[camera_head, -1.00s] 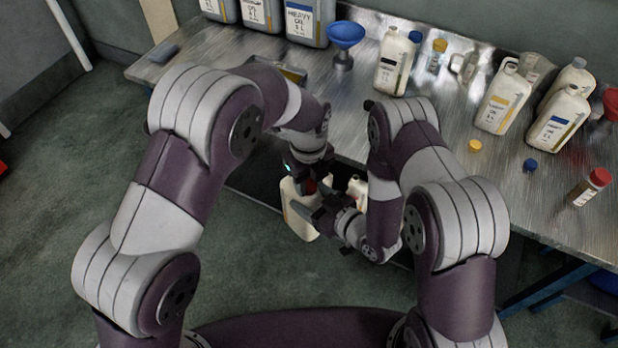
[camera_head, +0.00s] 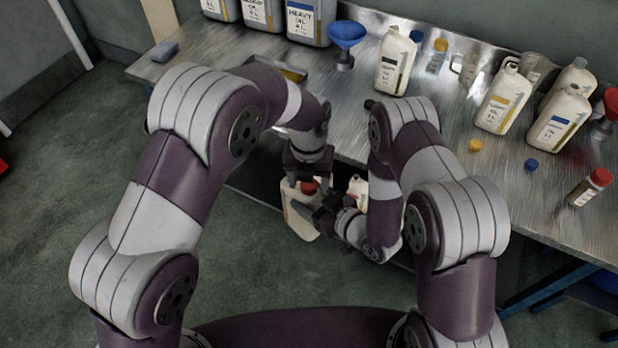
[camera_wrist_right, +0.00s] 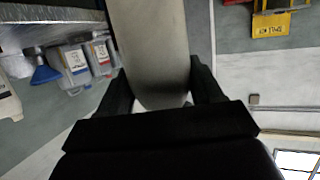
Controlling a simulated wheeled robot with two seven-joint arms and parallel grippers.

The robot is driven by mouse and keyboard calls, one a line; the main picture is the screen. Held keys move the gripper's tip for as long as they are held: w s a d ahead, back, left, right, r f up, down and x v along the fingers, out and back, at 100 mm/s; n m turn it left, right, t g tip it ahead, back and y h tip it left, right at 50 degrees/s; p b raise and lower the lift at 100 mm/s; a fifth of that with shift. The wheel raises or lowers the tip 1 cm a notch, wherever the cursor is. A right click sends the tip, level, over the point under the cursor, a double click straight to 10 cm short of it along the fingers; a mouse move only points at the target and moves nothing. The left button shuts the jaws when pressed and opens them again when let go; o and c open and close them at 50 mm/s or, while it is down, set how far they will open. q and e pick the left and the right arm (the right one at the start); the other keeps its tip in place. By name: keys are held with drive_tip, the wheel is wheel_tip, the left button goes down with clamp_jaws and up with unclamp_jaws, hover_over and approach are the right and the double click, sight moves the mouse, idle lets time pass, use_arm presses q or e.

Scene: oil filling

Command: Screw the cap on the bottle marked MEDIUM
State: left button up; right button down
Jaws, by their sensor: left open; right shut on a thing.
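A cream bottle (camera_head: 297,212) is in front of the table edge, with a red cap (camera_head: 310,188) at its top. My right gripper (camera_head: 326,208) is shut on this bottle, whose pale body (camera_wrist_right: 155,50) shows between the fingers (camera_wrist_right: 160,88) in the right wrist view. My left gripper (camera_head: 307,182) is open, just above and around the red cap; I cannot tell whether the fingers touch it. The bottle's label is not visible, so I cannot read MEDIUM on it. How far the cap is threaded is not visible.
Another pale bottle (camera_head: 357,187) stands just behind my right gripper. On the table are a yellow cap (camera_head: 475,146), a blue cap (camera_head: 531,165), a red-capped jar (camera_head: 590,187), a yellow-label bottle (camera_head: 503,100), a blue-label bottle (camera_head: 560,120) and a blue funnel (camera_head: 346,38).

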use_arm(q)
drive_tip(key=shift+r, duration=2.3)
drive_tip(key=shift+c, duration=0.3)
